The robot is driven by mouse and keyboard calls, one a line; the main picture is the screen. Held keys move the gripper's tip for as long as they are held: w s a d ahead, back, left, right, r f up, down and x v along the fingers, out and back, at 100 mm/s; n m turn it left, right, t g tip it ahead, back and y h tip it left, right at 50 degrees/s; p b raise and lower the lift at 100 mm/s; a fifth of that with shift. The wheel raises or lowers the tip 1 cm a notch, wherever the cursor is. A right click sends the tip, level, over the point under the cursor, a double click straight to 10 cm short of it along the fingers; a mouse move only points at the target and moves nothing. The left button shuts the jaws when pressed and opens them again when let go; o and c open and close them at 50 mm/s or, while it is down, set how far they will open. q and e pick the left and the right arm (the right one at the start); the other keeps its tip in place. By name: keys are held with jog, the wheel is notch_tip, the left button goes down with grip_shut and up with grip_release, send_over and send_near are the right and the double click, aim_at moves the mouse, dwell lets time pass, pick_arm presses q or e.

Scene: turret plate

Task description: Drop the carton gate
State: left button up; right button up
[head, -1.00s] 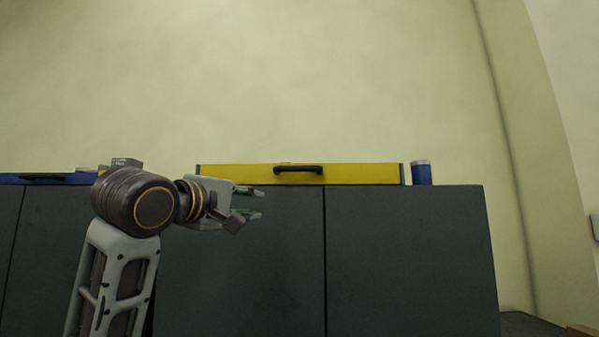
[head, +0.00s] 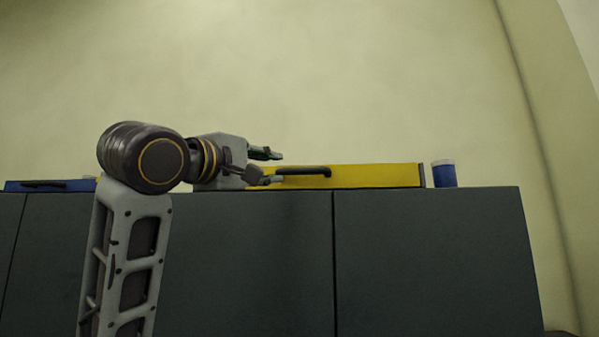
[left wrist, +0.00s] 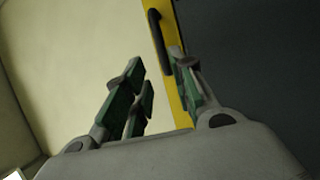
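The yellow carton gate (head: 375,175) stands upright along the top of the dark cabinet, with a black bar handle (head: 303,171) on its face. It also shows in the left wrist view as a yellow strip (left wrist: 180,112) with the black handle (left wrist: 160,42) beyond my fingers. My left gripper (head: 272,167) is open and empty, in front of the gate's left part and left of the handle in the head view. In the left wrist view its fingers (left wrist: 160,80) are spread apart, with the gate showing between them. My right gripper is not in view.
A dark grey cabinet (head: 430,260) fills the lower view. A blue cylinder with a pale top (head: 444,175) stands right of the gate. A blue panel with a dark handle (head: 60,185) is at the far left. The space above the cabinet is clear.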

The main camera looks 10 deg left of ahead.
aim_at(298, 171)
pick_arm(q)
jog(key=p+x, duration=0.4)
jog(key=x, duration=0.8)
jog(key=shift+w+d+p, duration=0.1)
jog(key=shift+w+p, duration=0.15)
jog(key=shift+p, duration=0.1)
jog(key=shift+w+d+r, duration=0.1)
jog(key=shift+w+d, duration=0.1)
jog(key=shift+w, duration=0.45)
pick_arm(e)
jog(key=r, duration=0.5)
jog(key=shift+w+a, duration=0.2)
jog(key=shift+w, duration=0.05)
pick_arm(q)
grip_shut()
jog(key=shift+d, duration=0.1)
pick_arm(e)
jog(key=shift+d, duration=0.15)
